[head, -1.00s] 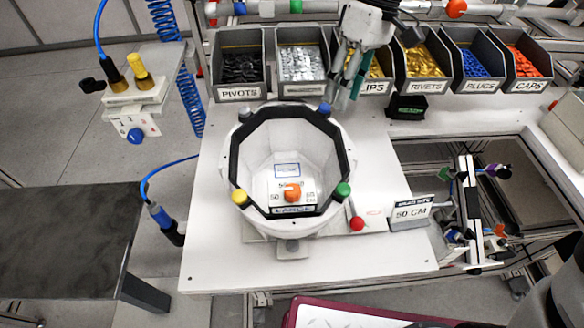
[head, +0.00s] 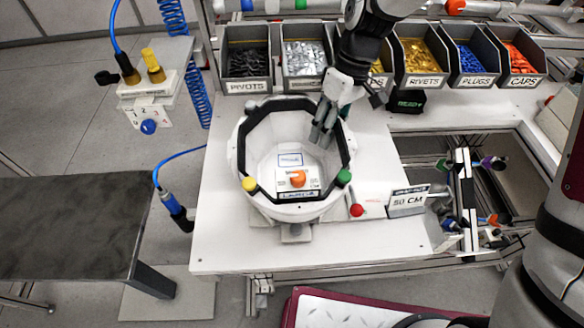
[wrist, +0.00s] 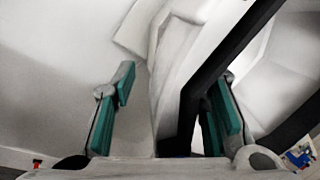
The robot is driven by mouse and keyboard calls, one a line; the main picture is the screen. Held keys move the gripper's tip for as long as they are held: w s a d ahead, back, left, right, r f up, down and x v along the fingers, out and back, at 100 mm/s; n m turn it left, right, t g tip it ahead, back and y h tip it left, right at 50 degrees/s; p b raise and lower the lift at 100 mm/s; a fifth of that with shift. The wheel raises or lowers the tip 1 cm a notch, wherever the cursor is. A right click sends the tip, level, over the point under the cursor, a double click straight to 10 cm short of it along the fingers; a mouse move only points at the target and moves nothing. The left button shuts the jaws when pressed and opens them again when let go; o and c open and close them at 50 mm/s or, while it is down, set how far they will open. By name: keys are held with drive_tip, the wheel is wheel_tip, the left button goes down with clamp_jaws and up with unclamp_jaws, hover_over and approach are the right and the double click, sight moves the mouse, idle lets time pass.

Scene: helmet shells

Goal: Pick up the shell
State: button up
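The shell (head: 241,150) is a white bowl-like form with a black octagonal rim (head: 246,143), sitting open side up on the white workbench. Inside it a small panel with an orange knob (head: 298,179) shows. My gripper (head: 325,128) is at the shell's back right rim, pointing down. In the wrist view my gripper (wrist: 172,95) is open, with teal pads apart. The white shell wall (wrist: 172,75) and the black rim (wrist: 205,90) run between the fingers, the rim close to the right finger. I cannot tell whether either finger touches it.
Bins of small parts stand along the back, including pivots (head: 247,57), rivets (head: 422,55), plugs (head: 473,52) and caps (head: 521,50). A red button (head: 356,210) and a 50 CM sign (head: 407,202) are right of the shell. The bench's front left is clear.

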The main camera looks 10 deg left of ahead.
drive_tip(key=shift+c, duration=0.5)
clamp_jaws()
drive_tip(key=shift+r, duration=0.1)
